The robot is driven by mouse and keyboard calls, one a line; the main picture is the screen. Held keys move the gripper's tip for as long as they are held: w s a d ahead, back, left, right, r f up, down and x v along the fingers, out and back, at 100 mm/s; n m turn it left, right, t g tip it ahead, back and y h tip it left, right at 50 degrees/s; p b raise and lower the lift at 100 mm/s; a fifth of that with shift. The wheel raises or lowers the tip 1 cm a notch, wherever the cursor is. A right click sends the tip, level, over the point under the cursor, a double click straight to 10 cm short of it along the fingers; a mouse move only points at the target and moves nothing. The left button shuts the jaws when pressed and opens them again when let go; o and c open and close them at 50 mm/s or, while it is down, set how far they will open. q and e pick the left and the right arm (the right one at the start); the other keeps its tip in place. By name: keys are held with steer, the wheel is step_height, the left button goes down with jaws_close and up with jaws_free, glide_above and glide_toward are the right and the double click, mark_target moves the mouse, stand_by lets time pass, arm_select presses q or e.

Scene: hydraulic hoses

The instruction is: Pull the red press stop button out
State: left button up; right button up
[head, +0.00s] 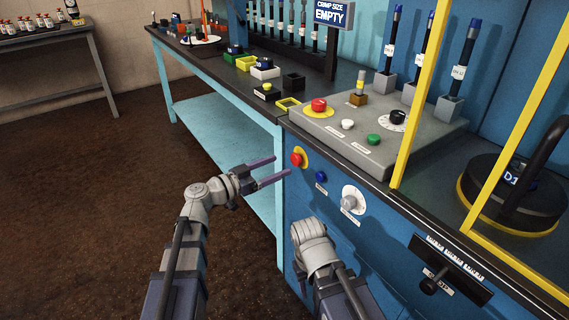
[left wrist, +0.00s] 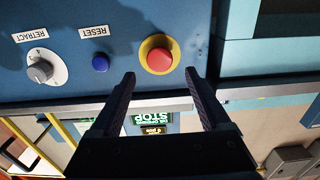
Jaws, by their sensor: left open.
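A red mushroom button with a yellow ring (head: 297,159) is on the blue front panel of the press bench. In the left wrist view the red button (left wrist: 159,59) lies between and just beyond my fingertips. My left gripper (head: 281,166) is open and empty, its two fingers pointing at this button, with no visible contact. A second red button on a yellow ring (head: 319,105) sits on top of the grey console; I cannot read which one is labelled press stop. My right arm shows low at the panel, but its gripper is not visible.
Beside the front button are a blue reset button (left wrist: 100,63) and a grey retract knob (left wrist: 40,71). The grey console (head: 349,147) carries white, green and black controls. Yellow posts (head: 420,93) rise at the right. The floor to the left (head: 90,200) is clear.

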arm_select(q)
steer(key=v, duration=0.3)
steer(key=shift+s+a, duration=0.15)
steer(key=shift+a, duration=0.05)
